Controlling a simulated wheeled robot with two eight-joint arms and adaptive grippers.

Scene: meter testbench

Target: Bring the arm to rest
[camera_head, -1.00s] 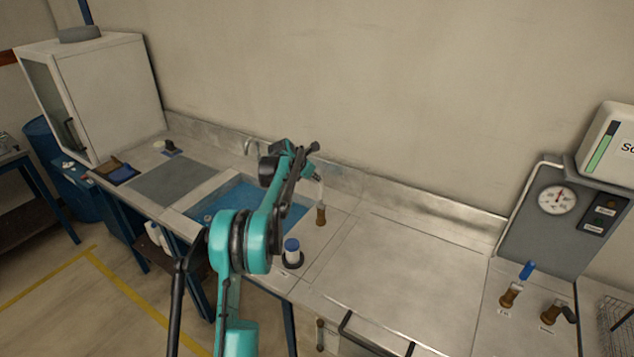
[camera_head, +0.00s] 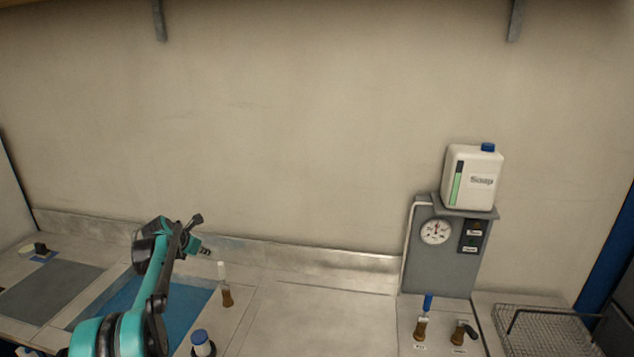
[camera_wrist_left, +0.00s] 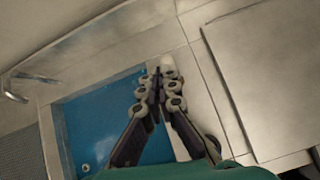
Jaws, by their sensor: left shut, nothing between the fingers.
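My left arm is teal and black and comes in at the lower left of the head view. Its gripper (camera_head: 205,250) is over the back of the bench by the blue sink basin (camera_head: 110,310). In the left wrist view the fingers (camera_wrist_left: 157,88) are together, with nothing between them. Below the fingers are the basin (camera_wrist_left: 95,125) and the pale bench top. A white-topped brown valve (camera_head: 226,297) stands close to the gripper in the head view; I cannot tell the gap. My right gripper is out of view.
The bench middle (camera_head: 310,320) is clear. A grey gauge panel (camera_head: 440,260) with a soap canister (camera_head: 472,178) stands right, behind two valves (camera_head: 421,329) (camera_head: 458,338). A wire basket (camera_head: 540,330) is at far right.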

